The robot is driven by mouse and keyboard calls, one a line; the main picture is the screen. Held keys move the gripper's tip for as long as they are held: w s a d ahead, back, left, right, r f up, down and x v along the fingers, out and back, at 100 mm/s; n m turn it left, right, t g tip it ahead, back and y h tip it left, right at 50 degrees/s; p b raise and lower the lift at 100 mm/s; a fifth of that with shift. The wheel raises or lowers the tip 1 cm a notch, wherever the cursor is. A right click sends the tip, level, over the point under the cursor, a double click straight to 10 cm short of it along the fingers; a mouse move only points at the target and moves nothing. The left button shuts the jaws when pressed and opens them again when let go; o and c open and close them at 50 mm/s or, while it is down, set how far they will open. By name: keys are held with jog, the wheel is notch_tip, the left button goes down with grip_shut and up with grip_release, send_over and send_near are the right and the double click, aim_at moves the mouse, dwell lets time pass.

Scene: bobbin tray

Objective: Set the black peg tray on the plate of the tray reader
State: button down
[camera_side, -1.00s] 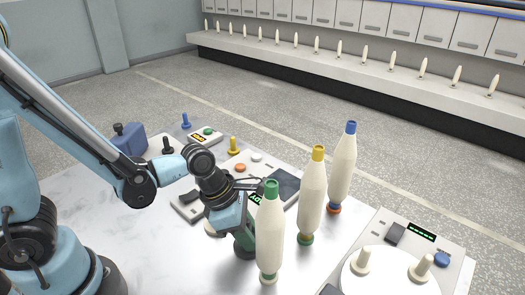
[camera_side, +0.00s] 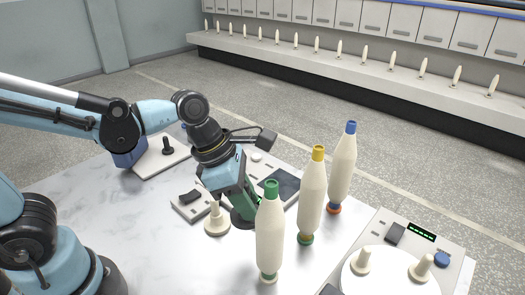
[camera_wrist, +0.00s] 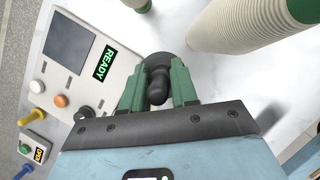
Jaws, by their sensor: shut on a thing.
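The black peg tray is a dark disc (camera_side: 240,221) with a black peg (camera_wrist: 157,88) standing from its middle. My gripper (camera_side: 247,208) is shut on that peg, with a green finger on each side of it in the wrist view (camera_wrist: 157,86). In the side view the reader (camera_side: 182,208) is partly behind my gripper. The tray is beside the reader's near edge.
A cream disc with a peg (camera_side: 217,225) is just left of the tray. Tall cream bobbins with green (camera_side: 269,235), yellow (camera_side: 311,200) and blue (camera_side: 342,170) tops stand close on the right. A machine with a round white plate (camera_side: 385,278) is at the front right.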

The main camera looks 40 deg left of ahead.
jog(key=shift+w+r, duration=0.35)
jog(key=shift+w, duration=0.1)
jog(key=w+a+f, duration=0.1)
jog(key=w+a, duration=0.1)
jog(key=w, duration=0.4)
jog(key=w+a+f, duration=0.1)
jog(key=w+a, duration=0.1)
jog(key=w, duration=0.4)
jog(key=w+a+f, duration=0.1)
jog(key=w+a, duration=0.1)
jog(key=w, duration=0.4)
jog(key=shift+a, duration=0.2)
jog(key=shift+f, duration=1.1)
jog(key=shift+f, duration=0.55)
jog(key=shift+f, duration=0.35)
jog(key=shift+f, duration=0.5)
